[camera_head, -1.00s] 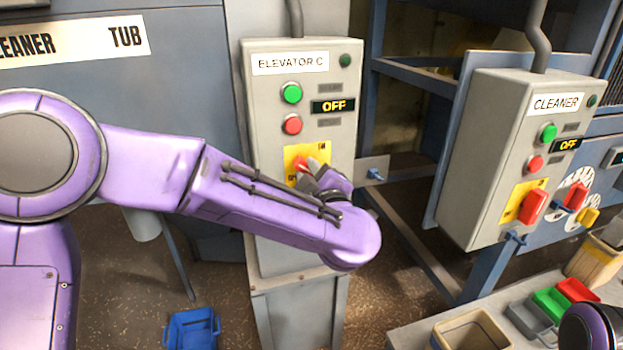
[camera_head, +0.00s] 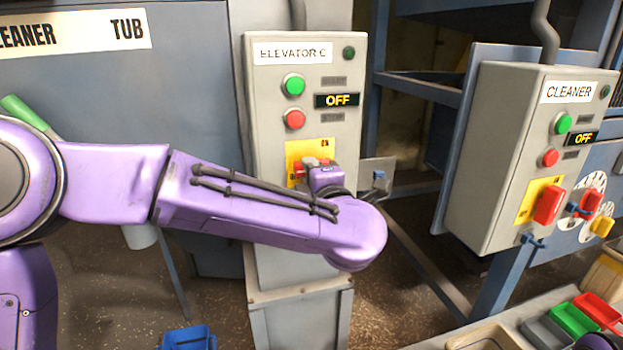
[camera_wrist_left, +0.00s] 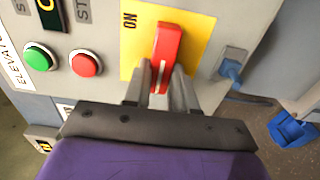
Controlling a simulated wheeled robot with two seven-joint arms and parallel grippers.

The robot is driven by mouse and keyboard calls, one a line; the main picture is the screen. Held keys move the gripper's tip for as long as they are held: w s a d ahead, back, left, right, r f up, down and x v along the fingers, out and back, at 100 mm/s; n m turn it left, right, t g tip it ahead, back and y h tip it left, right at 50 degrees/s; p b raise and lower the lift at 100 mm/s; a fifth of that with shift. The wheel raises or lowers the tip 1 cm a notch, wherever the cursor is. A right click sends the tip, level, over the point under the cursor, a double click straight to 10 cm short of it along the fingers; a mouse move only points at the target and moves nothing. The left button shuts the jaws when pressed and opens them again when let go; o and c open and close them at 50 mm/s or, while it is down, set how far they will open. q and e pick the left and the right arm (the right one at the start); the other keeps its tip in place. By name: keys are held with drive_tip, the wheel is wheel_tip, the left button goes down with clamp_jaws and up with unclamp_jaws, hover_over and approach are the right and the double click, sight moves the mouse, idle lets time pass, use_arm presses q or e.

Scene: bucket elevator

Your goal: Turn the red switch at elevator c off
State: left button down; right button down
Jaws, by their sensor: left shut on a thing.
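The red switch (camera_wrist_left: 168,45) of elevator C sits on a yellow plate (camera_wrist_left: 201,30) with an ON mark. In the left wrist view my left gripper (camera_wrist_left: 162,88) is shut on the handle, one grey finger on each side. The handle lies sideways across the panel. In the head view the switch (camera_head: 299,170) is partly hidden behind my purple left wrist. Above it the ELEVATOR C box (camera_head: 262,110) has a green button (camera_head: 293,85), a red button (camera_head: 294,119) and a display (camera_head: 338,100) reading OFF. My right gripper is not in view.
A blue tab on a small plate (camera_head: 380,172) juts out right of the box, close to my wrist. The CLEANER box (camera_head: 490,150) stands to the right with its own red switch (camera_head: 547,205). A blue bin (camera_head: 188,338) is on the floor below.

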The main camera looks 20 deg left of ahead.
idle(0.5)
use_arm(q)
drive_tip(key=c, duration=0.9)
unclamp_jaws()
drive_tip(key=shift+s+d, duration=0.1)
drive_tip(key=b+v, duration=0.1)
drive_tip(key=v, duration=0.9)
drive_tip(key=shift+s+d, duration=0.15)
